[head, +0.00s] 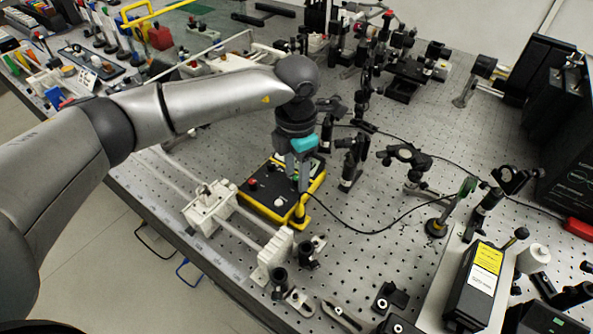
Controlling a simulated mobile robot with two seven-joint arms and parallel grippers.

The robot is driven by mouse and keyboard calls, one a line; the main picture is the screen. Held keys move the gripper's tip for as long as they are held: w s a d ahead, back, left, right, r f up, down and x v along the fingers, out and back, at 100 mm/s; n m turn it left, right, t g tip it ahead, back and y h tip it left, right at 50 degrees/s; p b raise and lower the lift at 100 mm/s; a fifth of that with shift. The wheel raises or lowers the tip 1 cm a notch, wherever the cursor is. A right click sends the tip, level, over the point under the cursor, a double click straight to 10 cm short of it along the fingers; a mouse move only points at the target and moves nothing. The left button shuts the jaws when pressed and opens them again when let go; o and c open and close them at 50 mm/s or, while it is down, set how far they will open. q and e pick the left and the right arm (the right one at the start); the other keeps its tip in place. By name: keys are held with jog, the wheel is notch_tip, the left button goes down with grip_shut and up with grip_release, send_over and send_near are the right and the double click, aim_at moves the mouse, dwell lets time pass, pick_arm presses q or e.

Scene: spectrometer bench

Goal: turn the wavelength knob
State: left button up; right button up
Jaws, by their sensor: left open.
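A black box with a yellow frame (262,208) sits on the perforated bench. I cannot tell which control is the wavelength knob. My left gripper (298,180) points down over the right part of this box, open, with its fingers close to the top face. The gripper hides that part of the box, so I cannot tell whether the fingers touch or straddle a knob. My right gripper is out of view.
A white rail assembly (210,206) stands left of the box along the bench edge. Black optical posts (352,160) stand close on the right. A black cable (375,230) runs across the bench. Bare bench (350,260) lies in front of the box.

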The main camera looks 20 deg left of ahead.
aim_at(296, 178)
pick_arm(q)
notch_tip(296, 178, up, 15)
dwell(0.4)
dwell(0.4)
